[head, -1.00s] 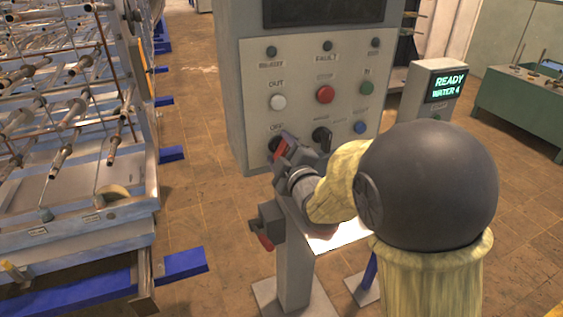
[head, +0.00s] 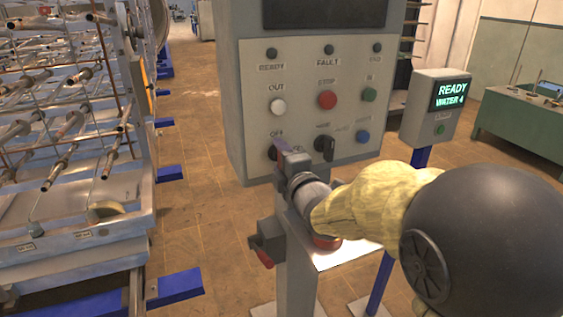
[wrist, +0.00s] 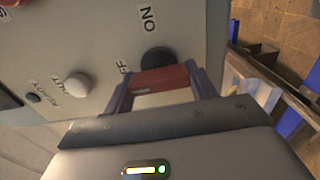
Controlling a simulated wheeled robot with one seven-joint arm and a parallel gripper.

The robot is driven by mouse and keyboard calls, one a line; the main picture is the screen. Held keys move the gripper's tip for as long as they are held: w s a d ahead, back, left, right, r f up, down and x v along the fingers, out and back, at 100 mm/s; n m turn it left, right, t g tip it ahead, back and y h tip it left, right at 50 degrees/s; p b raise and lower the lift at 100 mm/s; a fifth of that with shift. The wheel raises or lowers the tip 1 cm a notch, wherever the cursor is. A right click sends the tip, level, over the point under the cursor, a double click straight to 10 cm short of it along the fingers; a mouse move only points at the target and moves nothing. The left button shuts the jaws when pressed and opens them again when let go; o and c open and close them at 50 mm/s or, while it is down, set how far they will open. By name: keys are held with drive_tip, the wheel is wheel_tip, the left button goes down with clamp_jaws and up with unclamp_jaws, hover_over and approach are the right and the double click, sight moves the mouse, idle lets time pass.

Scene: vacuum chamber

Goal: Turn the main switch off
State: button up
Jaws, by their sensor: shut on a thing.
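The main switch is a rotary knob with a dark round base (wrist: 158,57) and a red handle (wrist: 160,80), between ON and OFF marks on the grey panel in the wrist view. My gripper (wrist: 160,90) is shut on the red handle, one finger on each side. In the head view my gripper (head: 284,151) is at the panel's lower left, just below the OFF label (head: 276,133). It covers most of the switch there; only some of the dark base (head: 271,153) shows. The handle's exact pointing direction is hard to tell.
A second black rotary switch (head: 324,147) sits close to the right of my gripper. Above are a white button (head: 278,106) and a red button (head: 327,99). A rack (head: 75,150) stands left.

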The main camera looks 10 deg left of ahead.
drive_tip(key=o, duration=1)
drive_tip(key=shift+a, duration=0.1)
drive_tip(key=b+v, duration=0.3)
drive_tip(key=v, duration=1.4)
drive_tip(key=shift+s, duration=0.1)
drive_tip(key=shift+d, duration=0.25)
